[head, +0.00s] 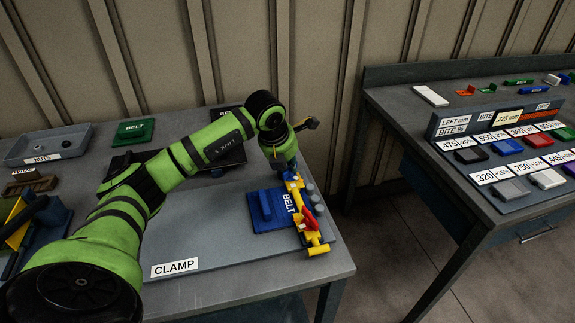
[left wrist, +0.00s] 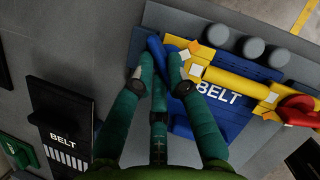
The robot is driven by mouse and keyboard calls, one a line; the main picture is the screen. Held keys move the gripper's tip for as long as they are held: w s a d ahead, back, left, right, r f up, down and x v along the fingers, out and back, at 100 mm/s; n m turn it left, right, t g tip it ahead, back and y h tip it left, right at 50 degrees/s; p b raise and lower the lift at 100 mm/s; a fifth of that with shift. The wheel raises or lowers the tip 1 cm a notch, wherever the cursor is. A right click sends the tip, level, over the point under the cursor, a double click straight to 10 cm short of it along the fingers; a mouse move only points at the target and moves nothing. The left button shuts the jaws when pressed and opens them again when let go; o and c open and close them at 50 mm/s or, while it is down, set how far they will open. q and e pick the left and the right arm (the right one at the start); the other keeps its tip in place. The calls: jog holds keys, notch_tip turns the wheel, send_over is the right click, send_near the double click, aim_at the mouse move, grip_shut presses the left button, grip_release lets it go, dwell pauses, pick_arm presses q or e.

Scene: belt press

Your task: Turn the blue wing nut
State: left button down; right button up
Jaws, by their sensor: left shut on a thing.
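A yellow bar (head: 316,240) lies across the right end of a blue plate marked BELT (head: 268,216) on the grey clamp table. It also shows in the left wrist view (left wrist: 228,82). A red wing nut (head: 308,219) sits at its near end, on the right in the left wrist view (left wrist: 298,110). The blue wing nut (left wrist: 156,50) is at the other end, partly hidden by the fingers. My left gripper (left wrist: 163,72) is shut on it, reaching down at the bar's far end in the head view (head: 291,174). My right gripper is not in view.
Dark cylinders (left wrist: 252,47) stand close beside the bar. A black BELT plate (left wrist: 60,125) lies on the left in the wrist view. A green BELT block (head: 134,132) and a NUTS tray (head: 48,143) lie farther left. A second bench (head: 460,190) stands right, across a gap.

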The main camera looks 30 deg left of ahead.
pick_arm(q)
jog(key=n+y+b, duration=0.1)
jog(key=n, duration=0.2)
jog(key=n+y+b, duration=0.1)
jog(key=n, duration=0.2)
jog(key=shift+d+g, duration=0.2)
jog(key=shift+g, duration=0.2)
jog(key=n+y, duration=0.1)
jog(key=n, duration=0.2)
jog(key=n+g+b, duration=0.1)
jog(key=n, duration=0.1)
jog(key=shift+d+n+g+y, duration=0.15)
jog(key=shift+n+g+y, duration=0.15)
jog(key=shift+n+y, duration=0.1)
jog(key=c, duration=1.2)
grip_release()
jog(key=shift+r, duration=0.1)
